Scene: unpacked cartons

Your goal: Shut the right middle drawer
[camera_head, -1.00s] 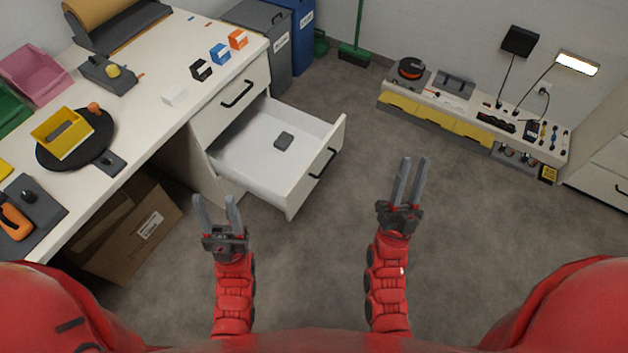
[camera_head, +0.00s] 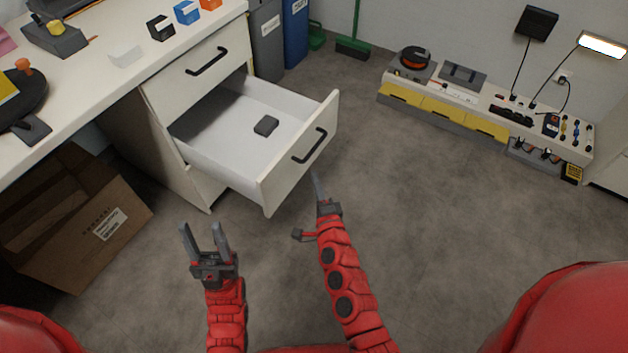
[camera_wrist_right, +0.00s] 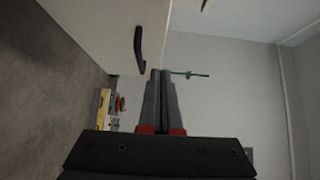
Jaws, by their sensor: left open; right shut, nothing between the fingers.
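The white middle drawer (camera_head: 215,155) is pulled out of the desk's drawer unit, and a small dark grey box (camera_head: 266,125) lies inside it. Its front (camera_head: 285,170) has a black handle (camera_head: 310,146). My right gripper (camera_head: 316,180) is shut and empty, just in front of the drawer front and below the handle; whether it touches cannot be told. In the right wrist view the shut fingers (camera_wrist_right: 160,85) point up beside the drawer front (camera_wrist_right: 105,25) and its handle (camera_wrist_right: 139,48). My left gripper (camera_head: 203,240) is open and empty, low in front of the drawer unit.
The upper drawer (camera_head: 195,75) is closed. An open cardboard box (camera_head: 90,235) stands on the floor under the desk at left. Grey (camera_head: 267,40) and blue (camera_head: 296,35) bins stand behind the drawer. The floor (camera_head: 430,210) to the right is clear.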

